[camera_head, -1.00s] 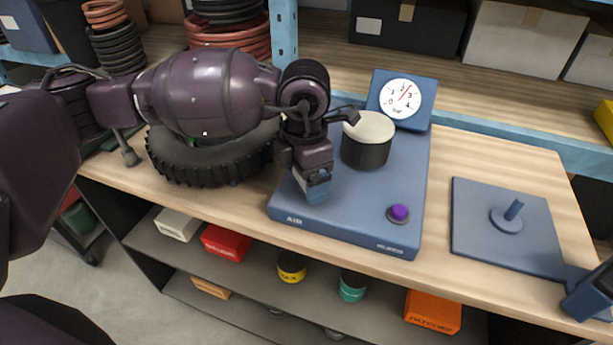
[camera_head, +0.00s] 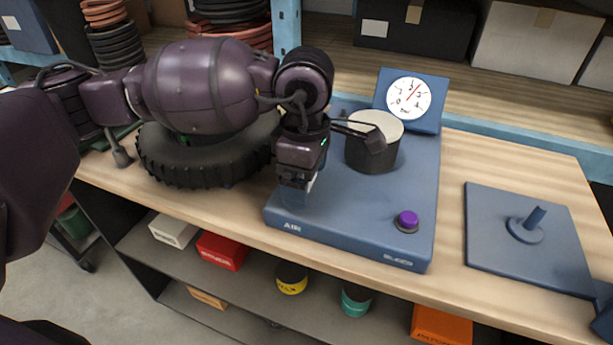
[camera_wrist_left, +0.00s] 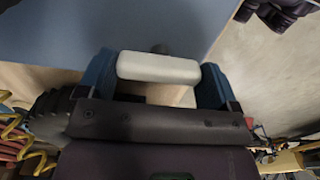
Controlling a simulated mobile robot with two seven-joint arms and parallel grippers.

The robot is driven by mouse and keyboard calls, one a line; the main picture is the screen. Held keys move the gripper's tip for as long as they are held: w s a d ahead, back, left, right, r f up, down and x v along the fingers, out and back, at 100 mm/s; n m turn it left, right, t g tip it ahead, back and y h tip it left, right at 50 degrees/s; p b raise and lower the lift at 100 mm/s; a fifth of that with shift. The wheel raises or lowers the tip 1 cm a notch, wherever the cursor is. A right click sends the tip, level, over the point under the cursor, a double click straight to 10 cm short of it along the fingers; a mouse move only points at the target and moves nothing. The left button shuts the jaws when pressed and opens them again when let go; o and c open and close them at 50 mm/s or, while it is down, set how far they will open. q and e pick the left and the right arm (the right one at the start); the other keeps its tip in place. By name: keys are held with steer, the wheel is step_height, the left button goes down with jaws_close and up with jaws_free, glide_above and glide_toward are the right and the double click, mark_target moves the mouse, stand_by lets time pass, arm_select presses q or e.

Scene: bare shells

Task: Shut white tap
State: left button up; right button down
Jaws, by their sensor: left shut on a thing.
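The white tap handle (camera_wrist_left: 158,67) shows in the left wrist view as a rounded white bar lying between two blue fingers. My left gripper (camera_wrist_left: 157,72) is shut on it. In the head view my left gripper (camera_head: 296,198) points down at the front left part of the blue air panel (camera_head: 340,225), near the AIR label. There the gripper hides the tap. A gauge (camera_head: 408,97) stands at the panel's back, its needle tilted up and right.
A dark cylinder with a cream top (camera_head: 375,125) stands on the panel close right of my wrist. A purple button (camera_head: 408,218) is at the front right. A black tyre (camera_head: 205,155) lies under my left arm. Another blue plate with a peg (camera_head: 525,225) is at right.

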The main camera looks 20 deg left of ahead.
arm_select(q)
steer(key=shift+r+m, duration=0.1)
steer(key=shift+m, duration=0.2)
arm_select(e)
steer(key=shift+w+a+f, duration=0.1)
steer(key=shift+a+f, duration=0.05)
steer(key=shift+a, duration=0.05)
arm_select(q)
steer(key=o, duration=0.7)
steer(key=shift+o, duration=0.2)
step_height(320, 180, up, 10)
steer(key=shift+f+p, duration=0.2)
steer(key=shift+p, duration=0.25)
steer(key=shift+r, duration=0.6)
arm_select(e)
steer(key=shift+s+d, duration=0.1)
steer(key=shift+s, duration=0.3)
steer(key=shift+w+r, duration=0.3)
steer(key=shift+r, duration=0.1)
